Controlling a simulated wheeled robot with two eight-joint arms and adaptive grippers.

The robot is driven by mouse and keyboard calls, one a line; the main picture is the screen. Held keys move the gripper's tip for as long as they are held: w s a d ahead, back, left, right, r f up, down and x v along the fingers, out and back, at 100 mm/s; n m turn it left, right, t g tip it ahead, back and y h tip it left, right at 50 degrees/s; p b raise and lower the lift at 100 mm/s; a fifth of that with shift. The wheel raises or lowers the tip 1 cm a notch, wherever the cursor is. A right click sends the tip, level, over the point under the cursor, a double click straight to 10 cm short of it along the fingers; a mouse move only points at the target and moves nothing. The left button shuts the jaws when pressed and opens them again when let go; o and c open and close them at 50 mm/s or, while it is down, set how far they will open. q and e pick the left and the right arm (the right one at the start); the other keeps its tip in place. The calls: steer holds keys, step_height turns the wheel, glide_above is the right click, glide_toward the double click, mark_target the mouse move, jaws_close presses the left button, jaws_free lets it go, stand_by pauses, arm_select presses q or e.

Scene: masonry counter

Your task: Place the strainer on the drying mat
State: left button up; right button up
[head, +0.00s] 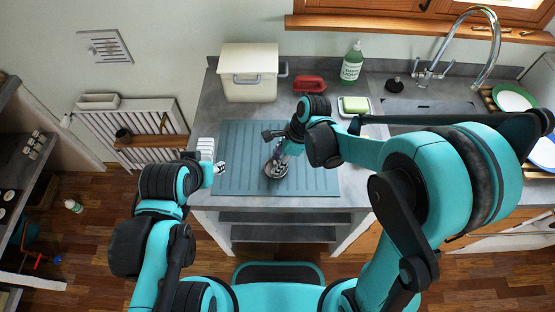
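The drying mat (240,185) is a blue-grey ribbed sheet lying flat on the counter, in the middle of the head view. The strainer (274,170) shows as a small round metallic shape over the right-hand part of the mat; I cannot tell whether it touches the mat. My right gripper (281,155) points down right at the strainer, and its wrist hides part of it. Whether its fingers are closed on the strainer is too small to tell. My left gripper (217,168) is by the mat's left edge, away from the strainer, with its fingers unclear.
A cream bin (249,75), a red object (309,84), a green soap bottle (352,62) and a sponge on a dish (355,105) stand along the back. The sink tap (487,45) and a plate rack (515,98) are at the right. The mat's left part is clear.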

steer(key=p+v, duration=0.3)
steer(key=v, duration=0.9)
steer(key=s+d+r+n+t+h, duration=0.2)
steer(key=s+d+n+t, duration=0.1)
steer(key=d+n, duration=0.4)
steer(key=s+d+r+n+t+h, duration=0.2)
steer(key=s+d+n+t, duration=0.2)
steer(key=n, duration=0.7)
steer(key=s+d, duration=0.2)
steer(key=d, duration=0.1)
steer(key=shift+s+r, duration=0.15)
steer(key=shift+r, duration=0.1)
steer(key=shift+d, duration=0.1)
